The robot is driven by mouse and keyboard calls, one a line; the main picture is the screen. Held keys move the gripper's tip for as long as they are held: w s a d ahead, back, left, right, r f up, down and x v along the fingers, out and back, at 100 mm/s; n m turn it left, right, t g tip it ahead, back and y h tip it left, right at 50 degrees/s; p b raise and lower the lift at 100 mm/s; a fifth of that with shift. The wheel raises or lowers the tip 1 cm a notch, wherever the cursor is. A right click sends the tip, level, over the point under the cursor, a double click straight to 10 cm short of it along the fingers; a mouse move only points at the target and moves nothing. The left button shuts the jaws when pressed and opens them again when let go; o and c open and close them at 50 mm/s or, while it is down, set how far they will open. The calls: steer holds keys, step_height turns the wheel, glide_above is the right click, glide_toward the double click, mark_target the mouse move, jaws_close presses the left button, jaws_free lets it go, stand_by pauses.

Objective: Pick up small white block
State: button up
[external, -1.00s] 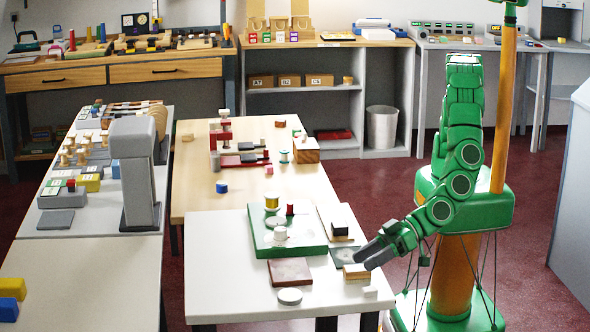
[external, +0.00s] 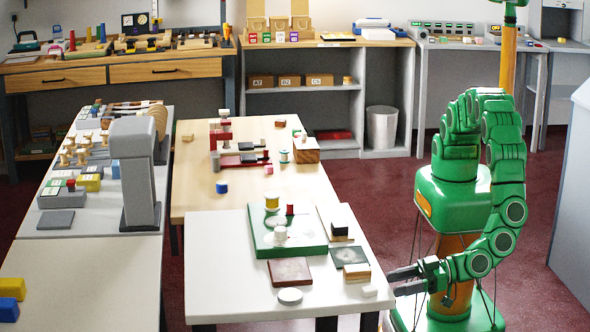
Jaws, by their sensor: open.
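A small white block (external: 370,291) lies on the white table (external: 225,285) near its front right corner. It sits just in front of a wooden block (external: 356,273) with a pale top. My gripper (external: 390,283) is open and empty at the table's right edge, its fingers pointing left. In the picture the fingertips are just right of the small white block, and no contact shows. The exact height of the fingers over the table is hard to tell.
A dark square tile (external: 349,256) lies behind the wooden block. A brown tile (external: 289,271) and a white disc (external: 290,296) lie to the left. A green board (external: 262,240) holds spools behind them. The table's front left is clear.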

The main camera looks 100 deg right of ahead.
mark_target(369, 288)
steer(key=shift+w+a+f, duration=0.1)
steer(key=shift+w, duration=1.3)
steer(key=shift+w+f, duration=0.1)
steer(key=shift+w, duration=1.3)
jaws_close()
steer(key=shift+r, duration=0.15)
